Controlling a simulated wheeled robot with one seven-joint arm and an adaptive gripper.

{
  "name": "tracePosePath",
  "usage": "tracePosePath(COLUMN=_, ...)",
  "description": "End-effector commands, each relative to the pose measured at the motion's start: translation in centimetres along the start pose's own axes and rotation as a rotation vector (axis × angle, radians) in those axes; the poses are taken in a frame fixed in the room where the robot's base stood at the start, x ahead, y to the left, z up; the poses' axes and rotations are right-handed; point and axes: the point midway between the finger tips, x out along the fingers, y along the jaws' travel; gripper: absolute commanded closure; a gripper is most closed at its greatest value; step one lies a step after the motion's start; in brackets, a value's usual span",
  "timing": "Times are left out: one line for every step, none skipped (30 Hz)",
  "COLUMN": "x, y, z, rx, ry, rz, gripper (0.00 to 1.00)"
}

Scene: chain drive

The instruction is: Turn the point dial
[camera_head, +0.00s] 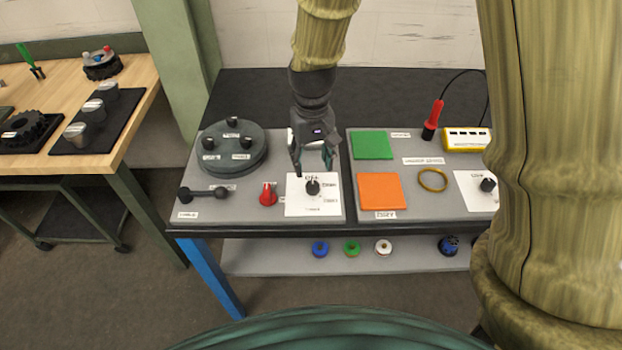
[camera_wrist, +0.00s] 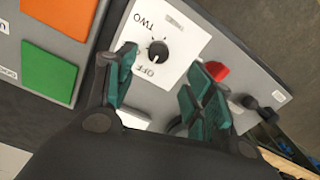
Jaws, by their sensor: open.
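A black dial knob (camera_head: 312,187) sits on a white labelled plate (camera_head: 298,207) at the front of the left grey panel. In the wrist view the knob (camera_wrist: 158,50) lies beyond my fingertips, with the words "OFF" and "TWO" readable on the plate (camera_wrist: 184,40). My gripper (camera_head: 314,168) is open, pointing down just behind and above the knob. Its teal-padded fingers (camera_wrist: 160,85) are apart, with nothing between them. In the wrist view the knob appears slightly ahead of the gap, and I see no contact.
A red pointed knob (camera_head: 268,195) stands just left of the plate. Further left are a black handle (camera_head: 203,194) and a round dark fixture (camera_head: 233,148). Orange (camera_head: 382,191) and green (camera_head: 372,145) squares lie on the right panel.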

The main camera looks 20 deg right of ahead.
Motion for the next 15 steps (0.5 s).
tracePosePath(x=0.7, y=0.1, z=0.1, rx=0.002, ry=-0.004, rz=0.000, gripper=0.47)
tracePosePath(x=1.0, y=0.1, z=0.1, rx=0.002, ry=-0.003, rz=0.000, gripper=0.47)
tracePosePath(x=1.5, y=0.1, z=0.1, rx=0.003, ry=-0.004, rz=0.000, gripper=0.47)
tracePosePath(x=1.8, y=0.1, z=0.1, rx=0.003, ry=-0.004, rz=0.000, gripper=0.47)
tracePosePath(x=2.2, y=0.1, z=0.1, rx=0.003, ry=-0.003, rz=0.000, gripper=0.47)
tracePosePath(x=2.6, y=0.1, z=0.1, rx=0.003, ry=-0.003, rz=0.000, gripper=0.47)
tracePosePath(x=3.0, y=0.1, z=0.1, rx=0.003, ry=-0.004, rz=0.000, gripper=0.47)
tracePosePath(x=3.3, y=0.1, z=0.1, rx=0.002, ry=-0.003, rz=0.000, gripper=0.47)
tracePosePath(x=3.8, y=0.1, z=0.1, rx=0.002, ry=-0.002, rz=0.000, gripper=0.47)
tracePosePath(x=4.1, y=0.1, z=0.1, rx=0.002, ry=-0.003, rz=0.000, gripper=0.47)
tracePosePath(x=4.5, y=0.1, z=0.1, rx=0.002, ry=-0.003, rz=0.000, gripper=0.47)
tracePosePath(x=4.9, y=0.1, z=0.1, rx=0.001, ry=-0.002, rz=0.000, gripper=0.47)
tracePosePath(x=5.2, y=0.1, z=0.1, rx=0.001, ry=-0.002, rz=0.000, gripper=0.47)
tracePosePath(x=5.6, y=0.1, z=0.1, rx=0.001, ry=-0.003, rz=0.000, gripper=0.47)
tracePosePath(x=6.0, y=0.0, z=0.1, rx=0.000, ry=-0.003, rz=0.000, gripper=0.47)
